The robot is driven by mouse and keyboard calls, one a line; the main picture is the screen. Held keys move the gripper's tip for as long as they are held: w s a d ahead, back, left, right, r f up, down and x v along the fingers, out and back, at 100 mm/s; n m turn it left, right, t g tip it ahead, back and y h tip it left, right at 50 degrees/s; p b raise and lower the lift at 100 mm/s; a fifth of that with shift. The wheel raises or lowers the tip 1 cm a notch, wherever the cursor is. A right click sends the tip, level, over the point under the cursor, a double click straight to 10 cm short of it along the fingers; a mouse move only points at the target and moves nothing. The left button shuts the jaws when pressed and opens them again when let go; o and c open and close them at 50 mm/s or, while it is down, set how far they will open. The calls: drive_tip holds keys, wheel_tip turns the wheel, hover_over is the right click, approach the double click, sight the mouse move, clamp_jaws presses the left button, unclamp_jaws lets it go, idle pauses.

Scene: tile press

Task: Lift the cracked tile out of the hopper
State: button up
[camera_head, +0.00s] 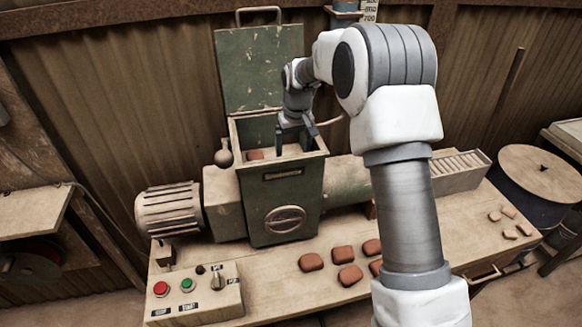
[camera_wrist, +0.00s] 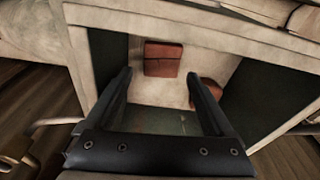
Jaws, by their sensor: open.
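The hopper (camera_head: 285,205) is a green box with its lid (camera_head: 262,65) standing open behind it. My gripper (camera_head: 293,142) points down into the hopper's mouth, open and empty. In the wrist view, my gripper (camera_wrist: 161,76) has its two dark fingers spread inside the hopper's rim (camera_wrist: 83,70). A red-brown tile (camera_wrist: 162,58) with a dark line across it, which looks like the crack, lies ahead of and between the fingertips. A second red-brown tile (camera_wrist: 208,88) lies to the right, partly hidden by the right finger. One tile (camera_head: 255,154) shows in the hopper in the head view.
Several red-brown tiles (camera_head: 346,277) lie on the bench in front of the hopper. A control box (camera_head: 195,295) with red and green buttons stands at front left. A motor (camera_head: 170,210) is left of the hopper, and a drum (camera_head: 540,175) stands at right.

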drive_tip(key=f, duration=0.3)
drive_tip(key=f+p, duration=0.1)
drive_tip(key=f, duration=0.1)
drive_tip(key=shift+w+a+f, duration=0.1)
drive_tip(key=shift+w+a, duration=0.15)
drive_tip(key=shift+w, duration=0.15)
drive_tip(key=c, duration=1.2)
